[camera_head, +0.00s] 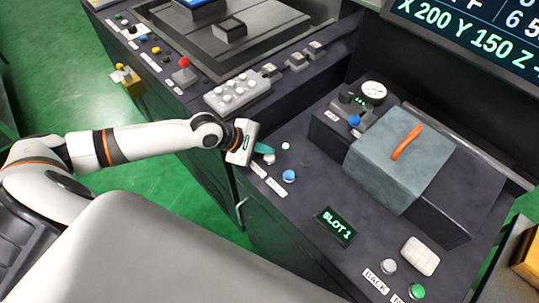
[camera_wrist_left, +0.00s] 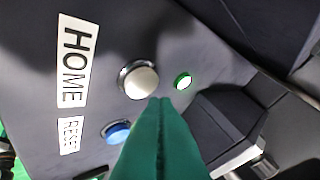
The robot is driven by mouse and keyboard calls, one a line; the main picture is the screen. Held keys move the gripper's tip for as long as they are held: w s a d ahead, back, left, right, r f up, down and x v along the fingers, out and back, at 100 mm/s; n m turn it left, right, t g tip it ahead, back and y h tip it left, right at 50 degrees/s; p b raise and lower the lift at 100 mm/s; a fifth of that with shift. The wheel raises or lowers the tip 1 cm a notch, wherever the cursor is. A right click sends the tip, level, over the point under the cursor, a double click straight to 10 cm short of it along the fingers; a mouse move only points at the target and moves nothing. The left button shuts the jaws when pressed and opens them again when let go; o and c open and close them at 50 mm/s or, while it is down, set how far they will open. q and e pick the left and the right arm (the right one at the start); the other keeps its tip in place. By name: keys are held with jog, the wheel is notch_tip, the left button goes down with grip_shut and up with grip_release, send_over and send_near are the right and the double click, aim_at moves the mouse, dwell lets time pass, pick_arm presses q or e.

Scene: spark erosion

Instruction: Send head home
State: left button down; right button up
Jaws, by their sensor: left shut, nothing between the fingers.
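The white HOME button (camera_wrist_left: 138,80) shows in the left wrist view, in a metal ring beside the HOME label (camera_wrist_left: 75,60). In the head view it sits just below my fingertips, partly covered. My left gripper (camera_head: 268,149) is shut and empty, with its teal fingers pressed together. A small green lamp (camera_wrist_left: 183,81) glows beside the button. My right gripper is not in view.
A blue button (camera_head: 289,176) by the RESET label (camera_wrist_left: 72,135) is close to the HOME button. A SLOT 1 display (camera_head: 336,226), a grey block with an orange handle (camera_head: 407,142), and white (camera_head: 389,266) and green (camera_head: 416,291) buttons lie to the right.

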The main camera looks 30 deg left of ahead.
pick_arm(q)
jog(key=shift+f, duration=0.1)
dwell(0.6)
jog(key=shift+f+p, duration=0.25)
jog(key=shift+p, duration=0.05)
